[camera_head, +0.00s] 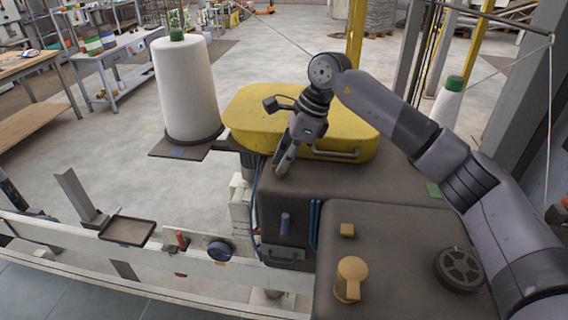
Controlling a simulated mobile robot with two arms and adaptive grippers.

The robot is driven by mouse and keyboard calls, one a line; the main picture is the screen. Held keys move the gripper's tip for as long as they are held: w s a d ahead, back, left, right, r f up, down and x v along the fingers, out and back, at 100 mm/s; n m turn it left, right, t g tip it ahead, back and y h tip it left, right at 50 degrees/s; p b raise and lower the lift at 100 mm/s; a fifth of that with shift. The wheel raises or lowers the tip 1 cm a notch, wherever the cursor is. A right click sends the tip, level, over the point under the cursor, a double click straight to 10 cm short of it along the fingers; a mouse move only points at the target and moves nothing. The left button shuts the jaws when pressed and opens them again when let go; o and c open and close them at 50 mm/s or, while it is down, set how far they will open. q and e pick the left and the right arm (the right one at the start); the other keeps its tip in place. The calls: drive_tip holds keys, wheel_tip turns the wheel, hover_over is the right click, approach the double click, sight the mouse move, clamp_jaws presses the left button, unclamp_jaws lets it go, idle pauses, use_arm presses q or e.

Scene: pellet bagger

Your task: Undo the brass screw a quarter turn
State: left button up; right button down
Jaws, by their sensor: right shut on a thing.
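My right gripper (283,168) points down at the front left edge of the yellow cover (245,113), above the dark machine housing (385,185). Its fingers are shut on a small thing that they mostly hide. I take it to be the brass screw, but its head and slot cannot be made out. My left gripper is not in view.
A large white thread cone (186,90) stands behind left. A white rail (150,262) with a dark tray (127,230) runs along the front left.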

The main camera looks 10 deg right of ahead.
drive_tip(key=shift+w+n+g+b, duration=0.1)
drive_tip(key=shift+n+g+b, duration=0.25)
drive_tip(key=shift+n, duration=0.55)
drive_tip(key=shift+n+g, duration=0.35)
drive_tip(key=shift+n, duration=0.55)
drive_tip(key=n, duration=0.1)
drive_tip(key=n+g, duration=0.1)
drive_tip(key=n, duration=0.1)
drive_tip(key=shift+w+r+n+g, duration=0.15)
drive_tip(key=shift+n+g, duration=0.15)
drive_tip(key=n+g+h+p, duration=0.1)
drive_tip(key=n+p, duration=0.1)
drive_tip(key=n, duration=0.1)
drive_tip(key=shift+w+a+r+n, duration=0.1)
drive_tip(key=shift+n, duration=0.3)
drive_tip(key=n+h+p, duration=0.1)
drive_tip(key=n+p, duration=0.1)
drive_tip(key=n, duration=0.1)
drive_tip(key=shift+w+a+n+g, duration=0.1)
drive_tip(key=shift+n+g, duration=0.2)
drive_tip(key=shift+g, duration=0.1)
drive_tip(key=shift+n+h+p, duration=0.3)
drive_tip(key=shift+n+p, duration=0.1)
drive_tip(key=shift+n, duration=0.1)
